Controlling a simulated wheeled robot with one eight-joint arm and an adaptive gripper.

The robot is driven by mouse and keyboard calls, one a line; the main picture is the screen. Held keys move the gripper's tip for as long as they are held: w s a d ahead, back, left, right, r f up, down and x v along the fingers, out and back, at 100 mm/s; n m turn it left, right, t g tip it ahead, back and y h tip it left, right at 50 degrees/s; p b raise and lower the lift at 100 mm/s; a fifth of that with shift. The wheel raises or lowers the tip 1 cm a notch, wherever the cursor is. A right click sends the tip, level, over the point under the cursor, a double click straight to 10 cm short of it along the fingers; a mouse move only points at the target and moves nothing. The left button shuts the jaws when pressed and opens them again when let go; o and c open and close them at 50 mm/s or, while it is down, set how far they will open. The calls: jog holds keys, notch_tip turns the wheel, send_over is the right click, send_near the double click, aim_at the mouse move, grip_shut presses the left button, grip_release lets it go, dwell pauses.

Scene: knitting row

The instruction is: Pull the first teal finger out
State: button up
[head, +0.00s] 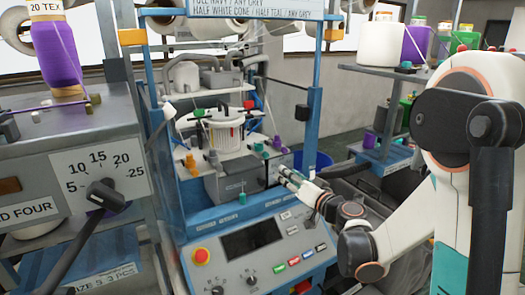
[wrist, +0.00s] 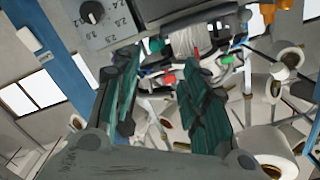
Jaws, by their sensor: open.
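The knitting machine (head: 252,240) has a blue frame and a grey control panel. On its upper deck is a round white knitting head (head: 222,132) with red marks and small green and dark bits around its rim.
An orange peg (head: 190,162) stands on the deck's left side, and small purple and teal pieces (head: 277,143) at its right. A grey unit with a dial (head: 104,195) is at left. A blue upright (head: 308,120) rises behind my gripper. White cones (wrist: 288,58) show in the wrist view.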

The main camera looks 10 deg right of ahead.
aim_at(267, 156)
jog(key=shift+m+t, duration=0.3)
jog(key=x, duration=0.4)
jog(key=d+x, duration=0.1)
jog(key=x, duration=0.9)
jog(key=shift+w+d, duration=0.15)
jog(key=shift+w, duration=0.15)
grip_shut()
